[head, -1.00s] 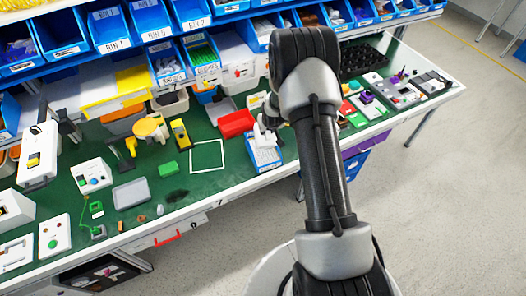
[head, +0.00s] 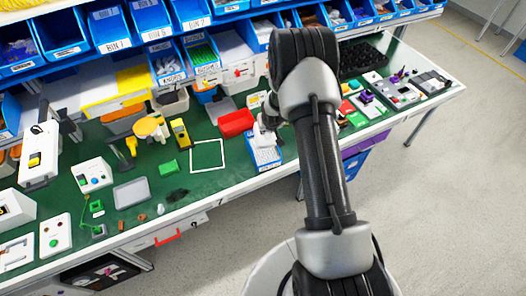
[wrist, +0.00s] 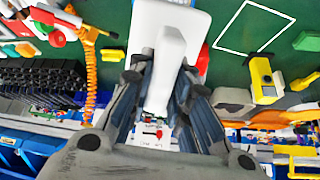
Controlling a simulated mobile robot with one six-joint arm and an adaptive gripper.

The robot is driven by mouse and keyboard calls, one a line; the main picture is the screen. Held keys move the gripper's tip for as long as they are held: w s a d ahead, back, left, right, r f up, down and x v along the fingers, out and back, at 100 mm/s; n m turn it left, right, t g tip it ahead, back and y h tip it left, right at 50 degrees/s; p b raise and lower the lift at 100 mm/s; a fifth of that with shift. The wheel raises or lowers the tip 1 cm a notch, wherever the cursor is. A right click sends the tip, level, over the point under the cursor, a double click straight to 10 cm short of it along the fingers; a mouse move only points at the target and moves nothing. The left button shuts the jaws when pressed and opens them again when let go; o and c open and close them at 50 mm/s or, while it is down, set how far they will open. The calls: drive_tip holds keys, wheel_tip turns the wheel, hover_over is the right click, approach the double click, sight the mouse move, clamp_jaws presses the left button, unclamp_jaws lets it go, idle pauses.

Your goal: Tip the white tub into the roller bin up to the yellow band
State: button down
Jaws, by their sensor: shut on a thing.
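My gripper (wrist: 163,82) is shut on a white handle-like part of the white tub (wrist: 172,24), which fills the top middle of the wrist view. My arm hides most of the gripper in the head view. I cannot tell the tub's contents or whether it is tilted. I cannot make out which container is the roller bin, nor a yellow band on it.
A red tray (head: 236,123) lies left of the tub, near a white square outline (head: 207,141) on the green bench. A yellow-and-black device (head: 180,132) stands further left. Blue bins (head: 160,20) line the shelf behind. Electronic boxes (head: 400,93) crowd the right.

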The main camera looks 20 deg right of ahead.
sight(269, 137)
drive_tip(key=shift+f+b, duration=0.35)
drive_tip(key=shift+b, duration=0.7)
drive_tip(key=b, duration=0.2)
drive_tip(key=s+f+t+b, duration=0.1)
drive_tip(key=b, duration=0.2)
drive_tip(key=shift+s+a+f+t, duration=0.15)
drive_tip(key=shift+s+f+t, duration=0.05)
drive_tip(key=shift+f+t, duration=0.1)
drive_tip(key=t+b, duration=0.1)
drive_tip(key=b, duration=0.2)
drive_tip(key=shift+s+a+f+h, duration=0.1)
drive_tip(key=shift+s+f+h, duration=0.2)
drive_tip(key=shift+s+h, duration=0.1)
drive_tip(key=shift+b, duration=0.3)
drive_tip(key=shift+r, duration=0.1)
